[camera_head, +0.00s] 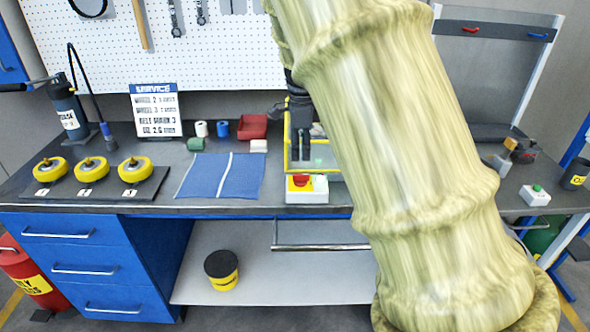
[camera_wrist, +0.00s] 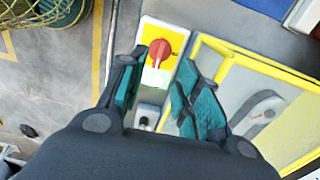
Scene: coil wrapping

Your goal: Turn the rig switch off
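The rig switch is a red rotary knob (camera_head: 300,181) on a yellow plate, on a white box at the front edge of the bench. A smaller grey-and-white control sits lower on the same box. My gripper (camera_head: 301,155) points down close to the box in the head view. In the wrist view my gripper (camera_wrist: 157,78) is open, its teal finger pads on either side of the box, with nothing held. Contact with the box cannot be told.
A yellow-framed guard (camera_wrist: 228,48) stands right beside the switch box, with a grey part inside. A blue mat (camera_head: 222,175), several yellow wheels (camera_head: 91,169) and a red bin (camera_head: 252,127) are on the bench to the left. My arm hides the bench's right middle.

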